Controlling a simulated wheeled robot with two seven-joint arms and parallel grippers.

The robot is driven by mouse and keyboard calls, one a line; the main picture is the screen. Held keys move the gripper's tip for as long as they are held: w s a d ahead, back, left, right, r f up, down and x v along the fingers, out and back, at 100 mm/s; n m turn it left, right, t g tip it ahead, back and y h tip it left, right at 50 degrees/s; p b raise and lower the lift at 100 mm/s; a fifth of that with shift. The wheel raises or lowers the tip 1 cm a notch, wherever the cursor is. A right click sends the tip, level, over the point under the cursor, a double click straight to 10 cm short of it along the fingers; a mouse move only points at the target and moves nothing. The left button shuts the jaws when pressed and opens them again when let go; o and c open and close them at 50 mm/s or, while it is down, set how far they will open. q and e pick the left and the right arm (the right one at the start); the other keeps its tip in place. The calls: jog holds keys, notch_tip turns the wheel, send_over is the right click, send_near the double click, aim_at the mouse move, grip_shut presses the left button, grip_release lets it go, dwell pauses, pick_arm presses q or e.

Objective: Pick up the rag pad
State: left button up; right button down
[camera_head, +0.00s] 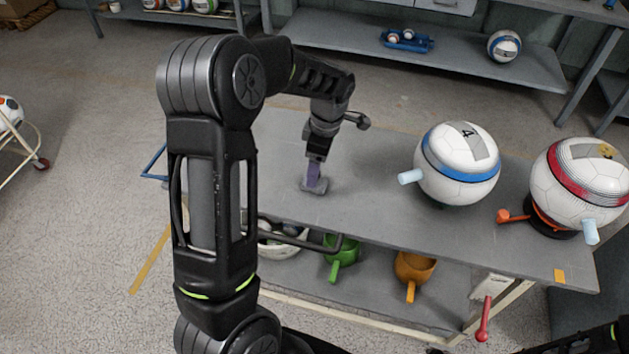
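A small pad with a purple upright grip (313,172) and a flat grey base stands on the grey table; I take it to be the rag pad. My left gripper (317,158) points down right over it, with its fingertips at the purple grip. The fingers are small and dark here, so I cannot tell whether they are closed on it. The base appears to rest on the tabletop (375,215). My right gripper is not in view; only dark arm parts show at the lower right edge.
A white ball with a blue band (457,165) and one with a red band (583,185) stand on the table's right side. Green (341,250) and orange (414,267) cups sit on the lower shelf. My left arm hides the table's left end. A blue tray (407,41) is on the back shelf.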

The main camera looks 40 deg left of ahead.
pick_arm(q)
jog(key=shift+s+a+f+p, duration=0.1)
jog(key=shift+f+p, duration=0.15)
jog(key=shift+f, duration=0.6)
jog(key=shift+a+f+p, duration=0.15)
jog(key=shift+f+p, duration=0.1)
jog(key=shift+f, duration=0.65)
jog(key=shift+s+a+f+p, duration=0.1)
jog(key=shift+f+p, duration=0.15)
jog(key=shift+f, duration=0.6)
jog(key=c, duration=1.4)
jog(key=shift+c, duration=0.2)
notch_tip(320, 180, up, 10)
jog(key=shift+r+b, duration=0.1)
jog(key=shift+b, duration=0.65)
